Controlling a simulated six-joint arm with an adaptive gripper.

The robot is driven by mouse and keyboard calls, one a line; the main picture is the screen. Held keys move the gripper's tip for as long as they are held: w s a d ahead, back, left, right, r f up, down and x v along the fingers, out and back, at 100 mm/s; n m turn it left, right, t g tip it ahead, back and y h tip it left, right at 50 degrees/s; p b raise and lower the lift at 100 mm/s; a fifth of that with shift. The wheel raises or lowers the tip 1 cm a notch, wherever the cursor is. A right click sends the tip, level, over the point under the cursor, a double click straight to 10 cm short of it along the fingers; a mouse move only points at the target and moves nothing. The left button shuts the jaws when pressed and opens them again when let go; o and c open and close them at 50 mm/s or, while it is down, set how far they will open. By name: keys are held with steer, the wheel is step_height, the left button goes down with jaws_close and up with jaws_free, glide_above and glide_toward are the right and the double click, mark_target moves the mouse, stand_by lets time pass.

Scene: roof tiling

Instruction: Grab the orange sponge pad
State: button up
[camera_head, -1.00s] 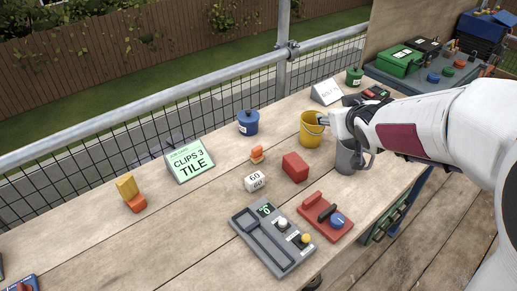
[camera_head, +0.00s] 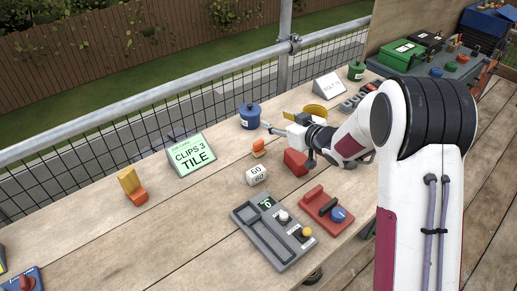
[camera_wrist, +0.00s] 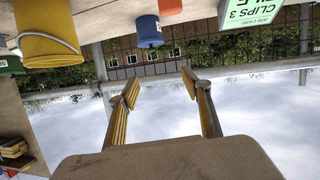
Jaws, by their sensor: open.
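A small orange piece (camera_head: 258,145) stands mid-table in the head view, behind the white cube marked 60. Another orange block (camera_head: 139,197) lies further left, with a yellow block (camera_head: 128,179) leaning on it. I cannot tell for certain which one is the sponge pad. My gripper (camera_head: 268,128) is just behind and right of the small orange piece, near the blue pot (camera_head: 249,117), pointing left. In the wrist view my gripper (camera_wrist: 160,84) is open and empty, its fingers spread against the sky. A reddish piece (camera_wrist: 171,6) is cut off at that view's top edge.
The white cube (camera_head: 257,175), red block (camera_head: 296,162) and grey control panel (camera_head: 270,232) stand in front of my gripper. The yellow bucket (camera_head: 318,112) is partly hidden behind my arm. The green job card (camera_head: 190,154) stands left. Bare wood lies between card and cube.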

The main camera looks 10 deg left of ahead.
mark_target(260, 142)
steer(key=shift+n+g+y, duration=0.3)
steer(key=shift+n+y, duration=0.1)
steer(key=shift+y, duration=0.5)
steer(key=shift+s+a+f, duration=0.15)
steer(key=shift+a+f, duration=0.65)
steer(key=shift+f, duration=0.05)
steer(key=shift+s+a+f, duration=0.1)
steer(key=shift+a+f, duration=0.7)
steer(key=shift+f, duration=0.05)
steer(key=shift+f, duration=2.9)
steer(key=shift+f, duration=0.7)
steer(key=shift+x, duration=2.45)
steer(key=shift+r, duration=0.1)
steer(key=c, duration=1.2)
